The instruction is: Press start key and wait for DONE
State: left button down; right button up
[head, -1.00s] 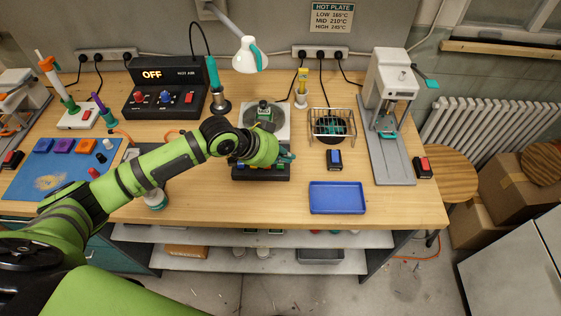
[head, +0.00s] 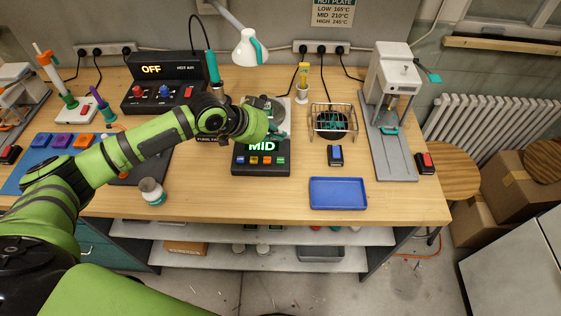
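A dark control box (head: 262,171) stands at the middle of the bench in front of the hot plate (head: 279,109). Its display (head: 262,146) reads MID in green. Below it is a row of several small coloured keys (head: 261,160), blue, yellow, orange and green; I cannot read which is the start key. DONE does not show on the display. My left gripper (head: 278,132) reaches in from the left, above the back of the box, its teal fingertips clear of the keys. Its finger gap is too small to judge. My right gripper is not in view.
A blue tray (head: 338,206) lies front right, with a small blue-topped switch (head: 335,155) behind it. A wire basket (head: 332,122) and a press (head: 391,95) stand to the right. A lamp (head: 250,48) hangs over the back. A white jar (head: 152,191) stands at the front left.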

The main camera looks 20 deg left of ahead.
pick_arm(q)
jog(key=b, duration=0.5)
send_over(277, 160)
notch_tip(277, 160, down, 5)
jog(key=shift+w+f, duration=0.1)
jog(key=shift+f, duration=0.95)
jog(key=shift+f, duration=0.15)
jog(key=shift+f, duration=0.3)
jog(key=shift+f+b, duration=0.45)
jog(key=shift+f, duration=0.05)
dwell(0.6)
jog(key=shift+r, duration=0.1)
jog(key=shift+r+p, duration=0.8)
jog(key=shift+p, duration=0.15)
